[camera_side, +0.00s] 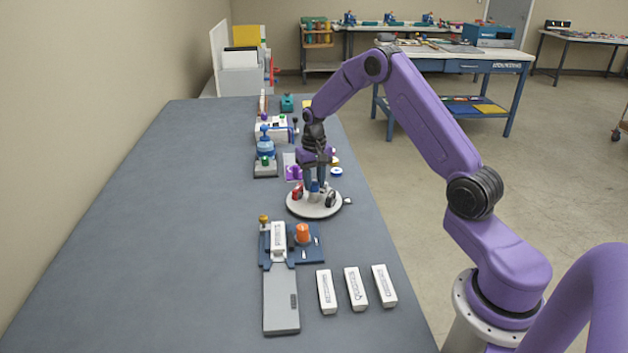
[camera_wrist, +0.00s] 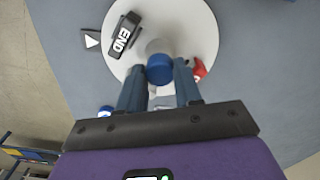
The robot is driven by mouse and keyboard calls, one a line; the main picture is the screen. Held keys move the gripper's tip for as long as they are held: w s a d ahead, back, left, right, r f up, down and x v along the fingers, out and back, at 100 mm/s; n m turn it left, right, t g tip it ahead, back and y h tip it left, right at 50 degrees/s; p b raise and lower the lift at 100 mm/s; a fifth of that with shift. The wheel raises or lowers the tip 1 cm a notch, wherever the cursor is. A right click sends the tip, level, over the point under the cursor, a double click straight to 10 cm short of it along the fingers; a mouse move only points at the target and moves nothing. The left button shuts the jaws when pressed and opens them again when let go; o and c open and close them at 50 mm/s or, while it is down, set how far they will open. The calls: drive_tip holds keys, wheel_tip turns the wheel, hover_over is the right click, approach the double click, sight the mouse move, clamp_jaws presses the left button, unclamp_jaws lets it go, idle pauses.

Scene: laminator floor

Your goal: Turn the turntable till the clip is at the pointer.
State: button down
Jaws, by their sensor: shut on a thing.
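The turntable (camera_side: 314,208) is a round white disc near the table's right edge, also seen in the wrist view (camera_wrist: 193,28). My gripper (camera_side: 315,188) is over its middle, shut on a blue knob (camera_wrist: 160,68) there. A black piece marked END (camera_wrist: 124,35) stands near the disc's rim. A red piece (camera_side: 297,194) stands elsewhere on the disc, partly hidden by a finger in the wrist view. I cannot tell for sure which piece is the clip. The pointer (camera_wrist: 91,40), a white triangle on a dark plate beside the disc, points at the black END piece.
Several white labelled blocks (camera_side: 356,289) lie nearer. Beyond the turntable are a blue-topped device (camera_side: 265,150) and other small items. The table's left side is clear.

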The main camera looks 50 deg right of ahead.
drive_tip(key=shift+m, duration=15.4)
